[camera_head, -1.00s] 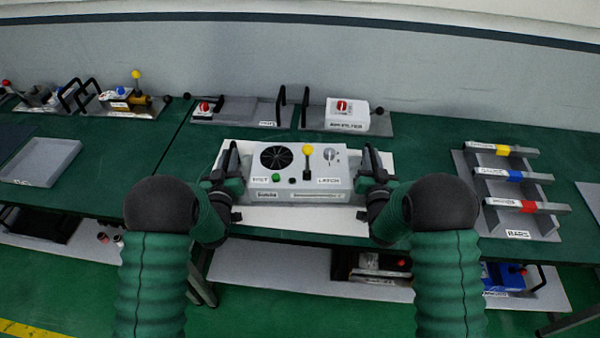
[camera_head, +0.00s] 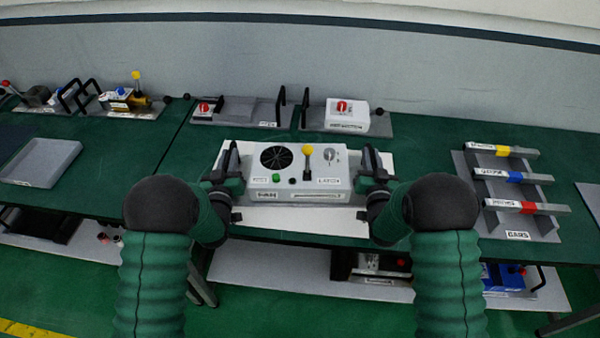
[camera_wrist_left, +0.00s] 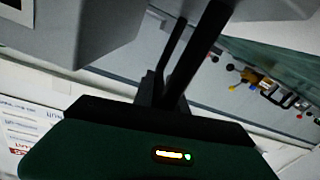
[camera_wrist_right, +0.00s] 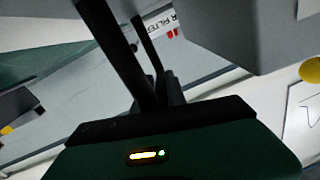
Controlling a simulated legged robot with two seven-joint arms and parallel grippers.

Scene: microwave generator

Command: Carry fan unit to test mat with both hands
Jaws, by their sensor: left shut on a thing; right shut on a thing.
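The fan unit (camera_head: 299,175) is a light grey box with a round black fan grille, a yellow knob, a green button and a dial. It is over a white mat (camera_head: 290,217) at the table's front edge; I cannot tell whether it touches the mat. My left gripper (camera_head: 229,180) is shut on the unit's left black handle, which shows in the left wrist view (camera_wrist_left: 190,50). My right gripper (camera_head: 370,178) is shut on the right black handle, seen in the right wrist view (camera_wrist_right: 125,50). The unit looks level. The fingertips are partly hidden.
Behind the unit stand a grey tray with handles (camera_head: 240,110) and a white filter box (camera_head: 347,118). A rack of bars (camera_head: 510,190) is at the right. An empty grey tray (camera_head: 40,162) is at the left. Green table is bare between the left tray and the unit.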

